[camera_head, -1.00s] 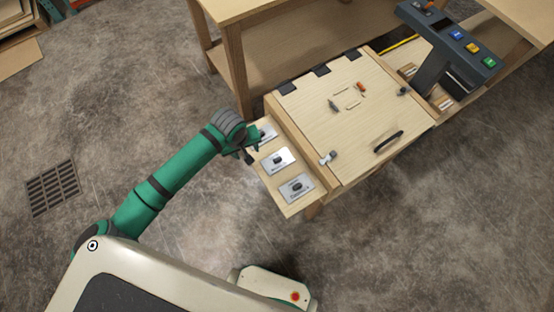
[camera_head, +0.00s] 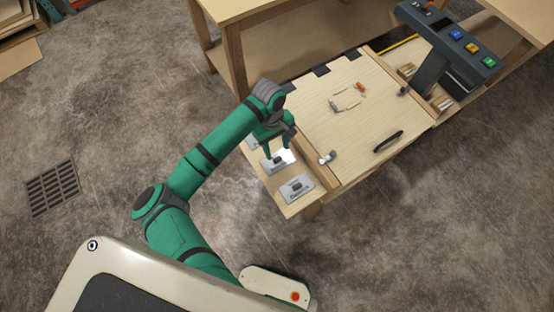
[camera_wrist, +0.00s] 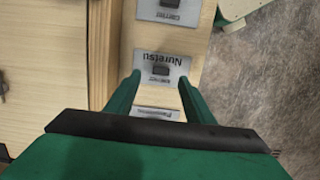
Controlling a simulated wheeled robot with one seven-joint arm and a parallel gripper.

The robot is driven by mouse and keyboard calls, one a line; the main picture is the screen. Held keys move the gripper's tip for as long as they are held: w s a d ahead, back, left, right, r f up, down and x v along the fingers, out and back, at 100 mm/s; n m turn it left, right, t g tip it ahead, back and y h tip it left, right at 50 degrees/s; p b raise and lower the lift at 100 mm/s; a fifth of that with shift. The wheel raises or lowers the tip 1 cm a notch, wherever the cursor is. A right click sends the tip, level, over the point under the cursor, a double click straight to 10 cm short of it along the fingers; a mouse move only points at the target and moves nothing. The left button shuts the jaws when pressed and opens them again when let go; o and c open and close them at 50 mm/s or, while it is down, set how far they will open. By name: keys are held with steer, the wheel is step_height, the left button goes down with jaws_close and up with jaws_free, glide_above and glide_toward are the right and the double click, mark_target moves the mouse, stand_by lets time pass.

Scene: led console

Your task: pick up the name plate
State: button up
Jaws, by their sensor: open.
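Three silver name plates with dark knobs lie in a row on a narrow wooden shelf. In the head view, the middle plate (camera_head: 280,163) is under my gripper (camera_head: 278,152), the front plate (camera_head: 297,189) is uncovered, and the back plate (camera_head: 253,139) is mostly hidden by my gripper. In the wrist view, the middle plate (camera_wrist: 181,65) carries large lettering like "Nuretsu". The front plate (camera_wrist: 185,15) is at the top edge, and the back plate (camera_wrist: 155,112) is partly covered. My gripper (camera_wrist: 159,82) is open, fingers either side of the shelf's middle; contact cannot be told.
A wooden panel (camera_head: 330,120) with a black handle (camera_head: 388,142) and a small grey latch (camera_head: 327,158) adjoins the shelf. A dark console with coloured buttons (camera_head: 457,37) stands at the upper right. A wooden table (camera_head: 235,60) stands behind. Floor left of the shelf is clear.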

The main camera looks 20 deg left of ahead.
mark_target(277, 158)
steer(key=shift+s+d+f, duration=0.1)
steer(key=shift+s+f, duration=0.05)
steer(key=shift+f, duration=1.25)
steer(key=shift+s+d+f, duration=0.1)
steer(key=shift+s+f, duration=0.05)
steer(key=shift+f, duration=1.2)
steer(key=shift+c, duration=0.5)
steer(key=c, duration=1)
